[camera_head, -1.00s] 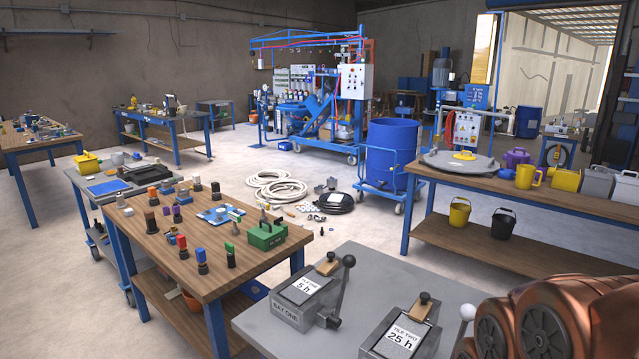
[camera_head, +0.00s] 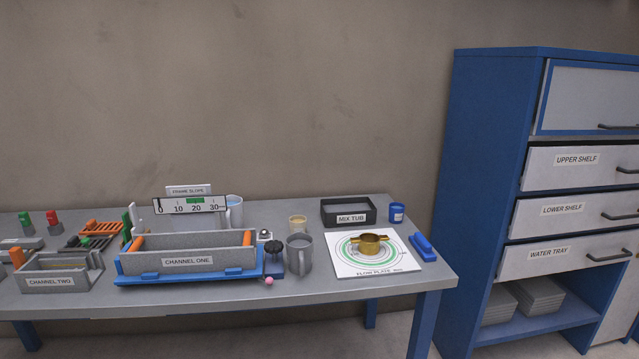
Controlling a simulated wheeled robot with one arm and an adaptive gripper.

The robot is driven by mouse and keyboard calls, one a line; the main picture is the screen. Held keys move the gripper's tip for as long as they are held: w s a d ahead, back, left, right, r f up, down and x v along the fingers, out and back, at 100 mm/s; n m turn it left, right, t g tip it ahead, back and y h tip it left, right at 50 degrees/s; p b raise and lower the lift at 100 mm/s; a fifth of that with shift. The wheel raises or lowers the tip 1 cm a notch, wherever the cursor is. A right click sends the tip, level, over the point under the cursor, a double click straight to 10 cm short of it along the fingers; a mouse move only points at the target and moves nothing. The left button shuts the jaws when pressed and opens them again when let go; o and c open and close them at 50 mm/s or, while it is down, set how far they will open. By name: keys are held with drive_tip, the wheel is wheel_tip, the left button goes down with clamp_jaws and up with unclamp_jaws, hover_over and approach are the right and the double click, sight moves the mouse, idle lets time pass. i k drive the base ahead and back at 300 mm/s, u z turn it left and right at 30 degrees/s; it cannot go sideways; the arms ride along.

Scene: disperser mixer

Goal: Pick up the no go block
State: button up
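I cannot pick out a block marked "no go" in the head view. At the far left of the grey bench stand two small dark-based pieces, one with a red top (camera_head: 54,221) and one with a green top (camera_head: 26,222). No label can be read on either. My gripper is not in view.
The grey bench (camera_head: 300,303) holds the Channel One trough (camera_head: 190,263), Channel Two trough (camera_head: 50,283), a scale (camera_head: 190,205), a grey mug (camera_head: 299,254), the Mix Tub (camera_head: 349,213), and a flow plate (camera_head: 400,265) with a brass cup (camera_head: 369,245). A blue cabinet (camera_head: 485,160) stands right.

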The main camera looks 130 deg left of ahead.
sight(55, 228)
drive_tip(key=u, duration=5.65)
drive_tip(key=i, duration=1.2)
drive_tip(key=u, duration=0.05)
